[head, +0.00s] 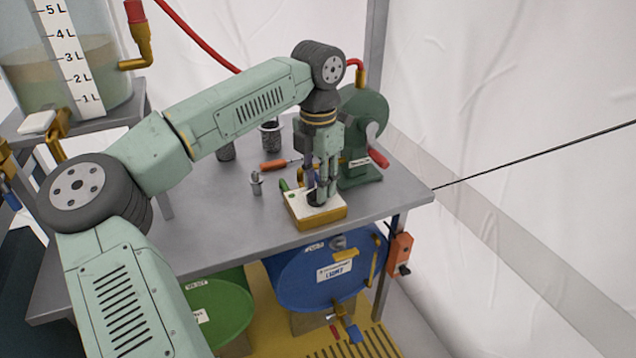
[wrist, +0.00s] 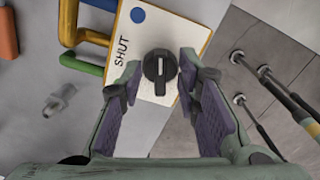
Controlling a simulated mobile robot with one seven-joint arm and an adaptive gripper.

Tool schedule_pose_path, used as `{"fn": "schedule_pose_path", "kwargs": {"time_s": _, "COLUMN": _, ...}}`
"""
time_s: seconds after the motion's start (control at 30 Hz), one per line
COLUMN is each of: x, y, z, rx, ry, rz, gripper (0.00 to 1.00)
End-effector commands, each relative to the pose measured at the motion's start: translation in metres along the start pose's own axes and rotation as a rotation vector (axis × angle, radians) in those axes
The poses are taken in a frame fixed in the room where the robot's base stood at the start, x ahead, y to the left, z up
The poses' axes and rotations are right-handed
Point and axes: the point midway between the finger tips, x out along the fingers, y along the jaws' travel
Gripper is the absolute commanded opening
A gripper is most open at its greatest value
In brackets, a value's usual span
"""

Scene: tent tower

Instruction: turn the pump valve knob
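The pump valve knob (wrist: 160,68) is black and round with a white line on its grip bar. It sits on a white-topped valve box with a yellow edge (wrist: 182,33), marked "SHUT" and with a blue dot. The white line runs roughly along the picture's vertical in the wrist view. My gripper (wrist: 156,84) is open, with its two purple-padded fingers on either side of the knob and gaps visible. In the head view my gripper (head: 319,192) points down over the valve box (head: 317,219), near the table's front edge, largely hiding the knob.
A green pump housing (head: 362,120) with a red handle stands just behind the gripper. An orange-handled screwdriver (head: 273,165) and small grey fittings (head: 257,184) lie to the left. Yellow, green and blue pipes (wrist: 85,38) meet the box. A blue barrel (head: 325,280) is below.

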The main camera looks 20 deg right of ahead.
Motion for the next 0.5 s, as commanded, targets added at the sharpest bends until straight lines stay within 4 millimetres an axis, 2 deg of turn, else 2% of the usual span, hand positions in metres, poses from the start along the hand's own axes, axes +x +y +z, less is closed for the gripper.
{"fn": "schedule_pose_path", "kwargs": {"time_s": 0.5, "x": -0.098, "y": -0.001, "z": 0.001, "rx": 0.001, "ry": -0.002, "rz": 0.002, "gripper": 0.30}}
